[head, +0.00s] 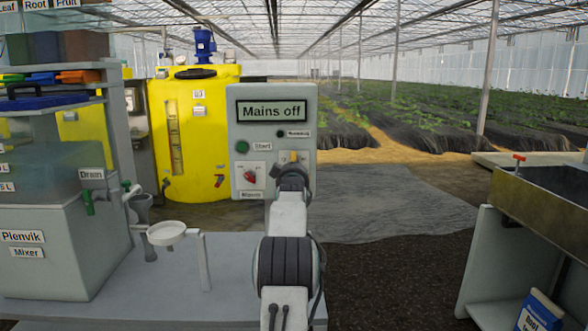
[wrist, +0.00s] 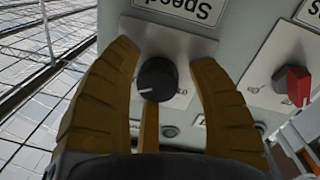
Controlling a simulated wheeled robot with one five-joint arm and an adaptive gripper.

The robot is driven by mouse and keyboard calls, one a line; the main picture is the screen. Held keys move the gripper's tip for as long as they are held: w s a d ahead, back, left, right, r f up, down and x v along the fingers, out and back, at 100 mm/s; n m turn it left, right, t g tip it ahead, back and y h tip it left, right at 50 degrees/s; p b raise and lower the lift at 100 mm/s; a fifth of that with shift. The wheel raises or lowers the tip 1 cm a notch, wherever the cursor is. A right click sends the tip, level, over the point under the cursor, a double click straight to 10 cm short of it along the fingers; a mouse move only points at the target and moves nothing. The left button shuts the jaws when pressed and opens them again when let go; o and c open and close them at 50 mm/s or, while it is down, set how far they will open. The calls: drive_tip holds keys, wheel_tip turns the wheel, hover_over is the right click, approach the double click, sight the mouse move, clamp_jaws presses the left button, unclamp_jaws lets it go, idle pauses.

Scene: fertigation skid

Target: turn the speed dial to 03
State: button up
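The speed dial is a round black knob (wrist: 157,79) on a pale plate in the wrist view, under an upside-down label reading Speed (wrist: 180,8). A light mark on the knob's edge points to the picture's lower left. The scale figures are mostly hidden or too small to read. My gripper (wrist: 163,58) has its yellow-brown fingers spread on both sides of the knob, with a gap to it on each side. A third finger shows below the knob.
The grey control box (head: 233,120) has a display (head: 271,111) reading Mains off, a green Start button (head: 242,147) and a red switch (head: 250,177). The red switch also shows right of my fingers in the wrist view (wrist: 298,85). A yellow tank (head: 205,150) stands behind.

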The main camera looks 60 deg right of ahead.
drive_tip(key=shift+o, duration=0.6)
drive_tip(key=shift+r, duration=0.1)
drive_tip(key=shift+s, duration=0.1)
drive_tip(key=v, duration=1.2)
idle(0.5)
